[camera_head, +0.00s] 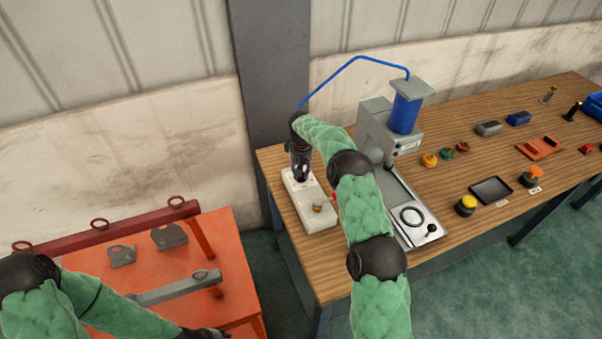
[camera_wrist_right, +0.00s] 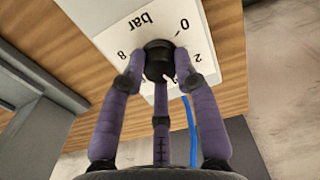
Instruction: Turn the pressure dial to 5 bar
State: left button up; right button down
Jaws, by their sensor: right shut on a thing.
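The pressure dial is a black round knob (camera_wrist_right: 158,58) on a white scale plate (camera_wrist_right: 112,42), with "bar", 0, 2 and 8 readable, upside down, in the right wrist view. The other numbers are hidden. A small white mark shows on the knob's near side; I cannot tell which number it points to. My right gripper (camera_wrist_right: 160,75) has its fingers closed around the knob. In the head view my right gripper (camera_head: 301,178) points down onto the pale regulator block (camera_head: 317,213), hiding the dial. My left gripper (camera_head: 205,333) is only partly visible at the bottom edge.
A grey press (camera_head: 376,125) with a blue cylinder (camera_head: 405,113) stands right of the block, joined by a blue hose (camera_head: 355,60). Buttons, blocks and a black tray (camera_head: 491,190) lie on the wooden bench (camera_head: 450,140). An orange table (camera_head: 235,240) holds a red beam (camera_head: 130,225).

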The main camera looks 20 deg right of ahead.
jog(key=m, duration=0.5)
jog(key=shift+m, duration=0.3)
jog(key=shift+m+b, duration=0.3)
jog(key=shift+m, duration=1.8)
jog(key=c, duration=0.9)
grip_release()
notch_tip(320, 180, up, 12)
jog(key=shift+f, duration=0.1)
